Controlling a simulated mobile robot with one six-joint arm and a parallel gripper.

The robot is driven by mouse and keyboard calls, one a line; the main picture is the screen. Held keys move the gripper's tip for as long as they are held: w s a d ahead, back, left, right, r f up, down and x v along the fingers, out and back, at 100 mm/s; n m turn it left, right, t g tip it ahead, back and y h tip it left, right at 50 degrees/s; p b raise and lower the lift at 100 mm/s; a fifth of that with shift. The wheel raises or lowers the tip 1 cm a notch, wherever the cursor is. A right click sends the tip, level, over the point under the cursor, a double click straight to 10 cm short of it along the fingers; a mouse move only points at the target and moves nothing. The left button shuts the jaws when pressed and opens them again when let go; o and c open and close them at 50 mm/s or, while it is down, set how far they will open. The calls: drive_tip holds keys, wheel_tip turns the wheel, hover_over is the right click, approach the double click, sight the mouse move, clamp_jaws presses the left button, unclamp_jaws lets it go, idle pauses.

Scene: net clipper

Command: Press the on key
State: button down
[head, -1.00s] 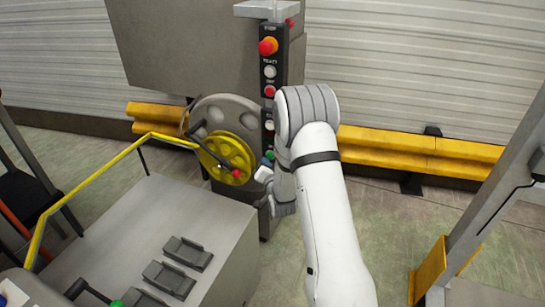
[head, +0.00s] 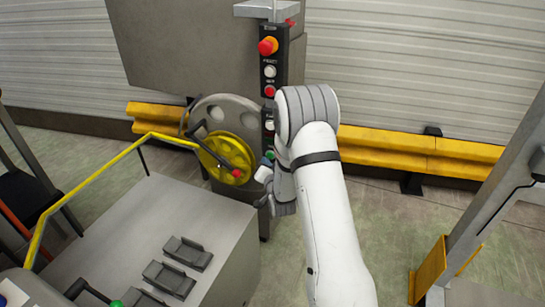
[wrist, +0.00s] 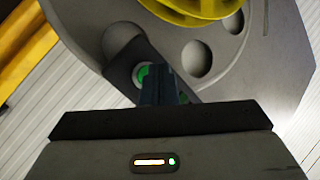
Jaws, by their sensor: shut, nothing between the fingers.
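The green key (wrist: 143,75) sits in a light ring on the dark control panel (wrist: 132,55) in the wrist view, partly covered by my fingers. No label on the green key is readable.
Above on the column are a red-and-yellow stop knob (head: 268,46), a white key (head: 270,71) and a red key (head: 269,91). A yellow wheel (head: 225,150) with a crank is close left of my gripper. A grey cabinet (head: 205,225) stands in front left.

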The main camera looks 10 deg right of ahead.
drive_tip(key=shift+d, duration=0.1)
drive_tip(key=shift+w+d+b, duration=0.15)
drive_tip(key=shift+w+b, duration=0.2)
drive_tip(key=shift+b, duration=0.2)
drive_tip(key=shift+w+d+b, duration=0.25)
drive_tip(key=shift+w+b, duration=0.1)
drive_tip(key=shift+b, duration=0.05)
idle(0.6)
drive_tip(key=shift+s, duration=0.1)
drive_tip(key=shift+s+a+b, duration=0.45)
drive_tip(key=shift+s+b, duration=0.1)
drive_tip(key=shift+s, duration=0.05)
drive_tip(key=s+a+b, duration=0.1)
drive_tip(key=s, duration=0.1)
drive_tip(key=s+a+b, duration=0.1)
drive_tip(key=s+a, duration=0.1)
idle(0.4)
